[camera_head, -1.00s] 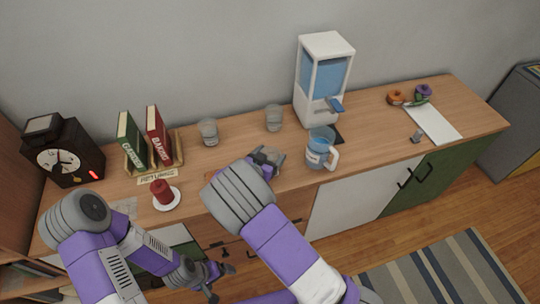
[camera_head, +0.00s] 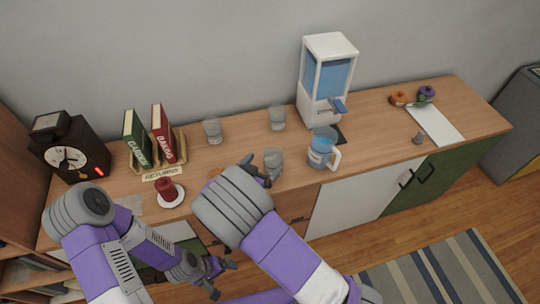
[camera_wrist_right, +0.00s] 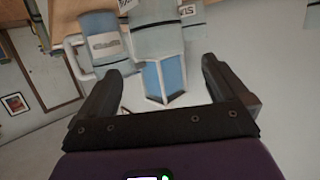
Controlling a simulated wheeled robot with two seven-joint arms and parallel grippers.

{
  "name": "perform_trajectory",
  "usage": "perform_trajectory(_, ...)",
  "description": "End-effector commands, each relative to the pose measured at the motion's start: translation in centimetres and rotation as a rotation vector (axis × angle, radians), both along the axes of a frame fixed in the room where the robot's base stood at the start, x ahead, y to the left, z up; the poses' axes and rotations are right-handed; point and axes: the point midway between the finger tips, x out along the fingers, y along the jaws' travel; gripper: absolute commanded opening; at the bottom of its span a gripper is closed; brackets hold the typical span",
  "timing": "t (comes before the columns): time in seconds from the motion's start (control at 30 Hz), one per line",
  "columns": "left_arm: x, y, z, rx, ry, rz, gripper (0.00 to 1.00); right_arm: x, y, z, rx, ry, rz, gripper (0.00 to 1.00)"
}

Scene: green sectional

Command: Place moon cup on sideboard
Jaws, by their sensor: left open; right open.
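Clear cups stand on the wooden sideboard (camera_head: 365,150): a left cup (camera_head: 212,131), a back cup (camera_head: 277,118) and a front cup (camera_head: 273,161). I cannot tell from a marking which is the moon cup. My right gripper (camera_head: 258,172) is open, just left of the front cup near the sideboard's front edge; the cup appears upright on the top. My left gripper (camera_head: 221,279) is open and empty, low in front of the sideboard.
A blue-filled pitcher (camera_head: 321,150) stands just right of the front cup. A water dispenser (camera_head: 328,80) stands behind it. A red candle (camera_head: 167,189), books (camera_head: 138,138) and a dark clock (camera_head: 70,150) are at left. A white sheet (camera_head: 437,124) lies at right.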

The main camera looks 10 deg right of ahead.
Motion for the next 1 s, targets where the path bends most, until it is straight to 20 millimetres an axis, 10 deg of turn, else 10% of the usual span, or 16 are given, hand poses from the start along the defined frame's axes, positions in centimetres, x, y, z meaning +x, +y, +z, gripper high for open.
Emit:
perform_trajectory(0.3,0.0,0.0,0.9,0.000,0.000,0.000,0.94,-3.0,2.8,1.3,0.000,0.000,0.000,1.00)
perform_trajectory(1.0,0.0,0.0,0.9,0.000,0.000,0.000,0.94,-3.3,3.0,1.3,-0.001,0.001,0.000,1.00)
